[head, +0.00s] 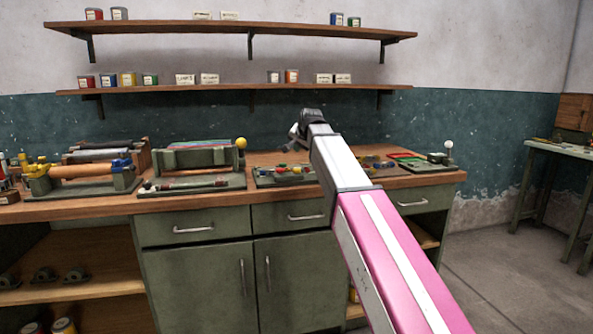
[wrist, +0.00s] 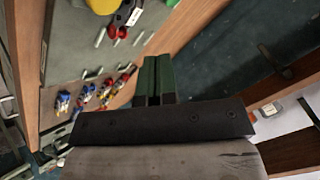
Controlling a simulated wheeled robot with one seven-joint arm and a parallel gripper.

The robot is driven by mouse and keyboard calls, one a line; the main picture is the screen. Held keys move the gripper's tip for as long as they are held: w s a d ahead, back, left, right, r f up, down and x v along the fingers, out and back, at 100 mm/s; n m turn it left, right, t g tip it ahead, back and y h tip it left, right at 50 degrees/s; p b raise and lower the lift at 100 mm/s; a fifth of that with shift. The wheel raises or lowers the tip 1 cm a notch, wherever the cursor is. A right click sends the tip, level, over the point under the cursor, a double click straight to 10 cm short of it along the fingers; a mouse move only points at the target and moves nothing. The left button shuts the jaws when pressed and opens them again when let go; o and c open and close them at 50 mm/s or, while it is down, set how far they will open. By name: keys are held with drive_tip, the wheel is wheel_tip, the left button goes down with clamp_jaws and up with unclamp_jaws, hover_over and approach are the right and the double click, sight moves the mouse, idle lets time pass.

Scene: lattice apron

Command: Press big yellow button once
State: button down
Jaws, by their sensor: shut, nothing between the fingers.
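A large yellow rounded thing (wrist: 104,4) is cut off by the top edge of the wrist view; I cannot tell if it is the big yellow button. In the head view, a yellow ball (head: 241,143) stands at the right end of a green roller device, and no big yellow button can be made out clearly. My gripper (wrist: 157,62) is shut and empty, its dark green fingers side by side, with the yellow thing beyond and to the left. In the head view my gripper (head: 297,131) is above the bench, small and partly hidden by my wrist.
A panel (head: 268,182) with small coloured parts lies on the wooden bench (head: 110,208). Roller devices stand to the left, and a white-knobbed device (head: 438,159) to the right. Two wall shelves (head: 230,90) hold tins above. Floor (head: 500,250) is clear at right.

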drive_tip(key=shift+f, duration=2.55)
drive_tip(key=shift+f, duration=0.1)
drive_tip(key=shift+f, duration=0.3)
drive_tip(key=shift+f, duration=0.9)
idle(1.3)
drive_tip(key=shift+r, duration=1.3)
drive_tip(key=shift+r, duration=0.15)
drive_tip(key=shift+r, duration=2.4)
